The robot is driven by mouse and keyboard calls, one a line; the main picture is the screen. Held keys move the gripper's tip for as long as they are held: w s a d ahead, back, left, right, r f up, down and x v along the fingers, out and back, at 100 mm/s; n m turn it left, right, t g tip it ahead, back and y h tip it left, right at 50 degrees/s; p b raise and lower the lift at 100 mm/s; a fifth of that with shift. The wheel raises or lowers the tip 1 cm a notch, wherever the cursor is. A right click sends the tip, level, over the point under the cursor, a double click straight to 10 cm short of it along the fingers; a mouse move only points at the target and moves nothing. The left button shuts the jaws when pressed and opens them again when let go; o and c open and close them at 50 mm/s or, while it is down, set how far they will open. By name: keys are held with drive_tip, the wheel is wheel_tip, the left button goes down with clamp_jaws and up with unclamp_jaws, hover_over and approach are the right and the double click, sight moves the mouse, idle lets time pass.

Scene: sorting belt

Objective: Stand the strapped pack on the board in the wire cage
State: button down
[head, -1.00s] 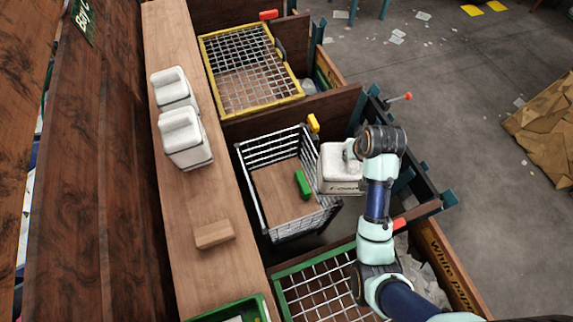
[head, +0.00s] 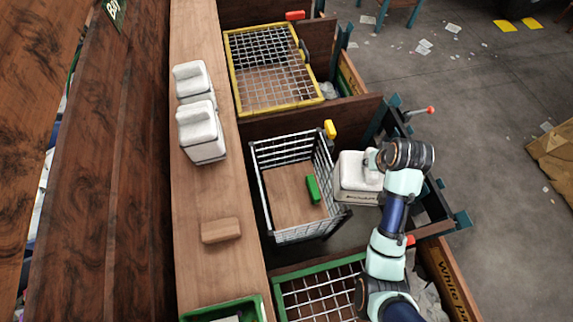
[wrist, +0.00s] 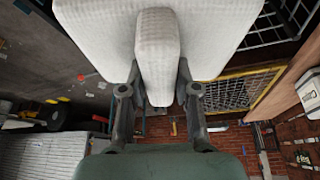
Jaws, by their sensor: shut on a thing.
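My gripper (head: 371,160) is shut on the upright ridge of a white pack (head: 351,184), which has dark lettering on its side. In the wrist view the two fingers (wrist: 158,88) close on either side of the ridge, and the white pack (wrist: 225,35) fills the top. The pack hangs roughly upright, just right of the wire cage (head: 265,203). Its exact height and its underside cannot be told. The cage is open at the top and has a brown board (head: 288,200) as its floor. A green block (head: 312,189) lies at the board's right side.
Two more white packs (head: 204,140) (head: 190,78) and a wooden block (head: 221,230) sit on the belt (head: 198,195) at left. A yellow-framed mesh (head: 232,75) is behind the cage, and a green-framed mesh (head: 290,272) is in front. A yellow handle (head: 330,129) stands at the cage's back right corner.

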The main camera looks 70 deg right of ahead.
drive_tip(key=w+a+r+n+t+y+b, duration=0.1)
drive_tip(key=w+a+n+t+y+b, duration=0.15)
drive_tip(key=w+n, duration=0.85)
drive_tip(key=w+a+r+n+t+y+b, duration=0.1)
drive_tip(key=w+a+n+y, duration=0.35)
drive_tip(key=w, duration=1.05)
drive_tip(key=d+f+n+h+b, duration=0.1)
drive_tip(key=d+f+b, duration=0.2)
drive_tip(key=f+b, duration=0.7)
wheel_tip(320, 180, down, 18)
drive_tip(key=shift+s+f+n+h+b, duration=0.1)
drive_tip(key=shift+s+n+h+b, duration=0.15)
drive_tip(key=shift+n+h+b, duration=0.15)
drive_tip(key=shift+f, duration=0.1)
drive_tip(key=c, duration=0.8)
unclamp_jaws()
drive_tip(key=shift+c, duration=0.2)
